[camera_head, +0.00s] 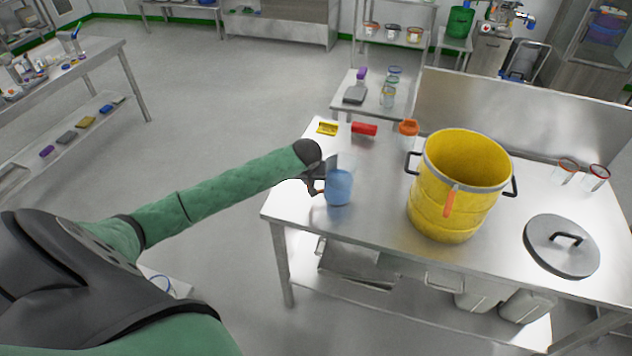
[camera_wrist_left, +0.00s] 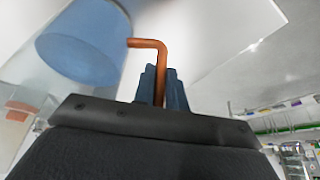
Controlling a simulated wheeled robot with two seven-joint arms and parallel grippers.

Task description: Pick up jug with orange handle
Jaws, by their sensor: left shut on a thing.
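A translucent blue jug (camera_head: 339,188) with an orange handle is at the left edge of the steel table. In the left wrist view the blue jug body (camera_wrist_left: 82,42) fills the upper left, and its orange handle (camera_wrist_left: 150,45) runs down between the fingers. My left gripper (camera_head: 316,184) reaches in from the left and is shut on the handle; its fingers also show in the left wrist view (camera_wrist_left: 163,85). I cannot tell whether the jug's base touches the table. My right gripper is not in view.
A large yellow drum (camera_head: 452,190) stands right of the jug, with a grey lid (camera_head: 561,246) beyond it. A red block (camera_head: 364,129), a yellow item (camera_head: 327,128) and an orange-topped container (camera_head: 408,128) lie behind. The steel tabletop (camera_head: 385,228) is clear between jug and drum.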

